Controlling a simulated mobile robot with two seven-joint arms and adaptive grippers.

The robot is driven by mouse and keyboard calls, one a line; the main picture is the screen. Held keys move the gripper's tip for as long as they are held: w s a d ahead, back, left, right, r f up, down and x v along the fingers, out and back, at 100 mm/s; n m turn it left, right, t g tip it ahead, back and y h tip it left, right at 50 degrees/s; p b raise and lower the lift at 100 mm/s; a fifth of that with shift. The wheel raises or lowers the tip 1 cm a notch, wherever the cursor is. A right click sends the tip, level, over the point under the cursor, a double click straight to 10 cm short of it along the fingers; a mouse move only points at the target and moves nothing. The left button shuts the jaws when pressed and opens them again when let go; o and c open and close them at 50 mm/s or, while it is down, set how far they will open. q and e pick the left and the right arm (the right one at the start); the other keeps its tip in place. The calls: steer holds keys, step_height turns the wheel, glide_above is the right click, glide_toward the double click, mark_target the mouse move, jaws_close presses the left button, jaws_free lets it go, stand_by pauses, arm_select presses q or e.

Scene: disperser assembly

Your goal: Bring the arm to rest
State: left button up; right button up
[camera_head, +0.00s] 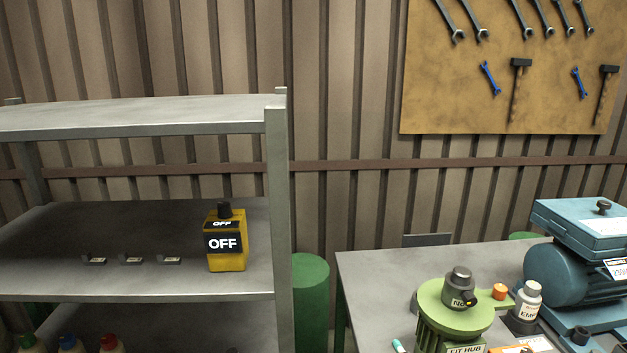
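Neither of my arms nor their grippers show in the head view. A green disperser hub (455,316) labelled "FIT HUB" stands on the grey table (385,285) at the lower right. A dark grey knobbed part (459,286) sits on top of the hub. A yellow box with a black "OFF" label (226,241) stands upright on the middle shelf at the left.
A grey metal shelf unit (278,200) fills the left side, with several small dark holders on its middle shelf. A green cylinder (311,300) stands between shelf and table. A blue motor unit (560,274) occupies the table's right. A tool board (450,90) hangs on the wall.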

steer(key=s+d+f+m+g+h, duration=0.1)
steer(key=s+d+f+m+g, duration=0.15)
steer(key=s+f+g, duration=0.6)
steer(key=s+d+f+m+g, duration=0.2)
steer(key=s+f+m+g, duration=0.15)
steer(key=s+f, duration=1.15)
steer(key=f, duration=0.8)
steer(key=s+f, duration=0.3)
steer(key=f, duration=0.7)
steer(key=s+d+f+g, duration=0.2)
steer(key=s+f, duration=1)
steer(key=s, duration=0.3)
steer(key=shift+d+f, duration=0.3)
steer(key=shift+d, duration=0.05)
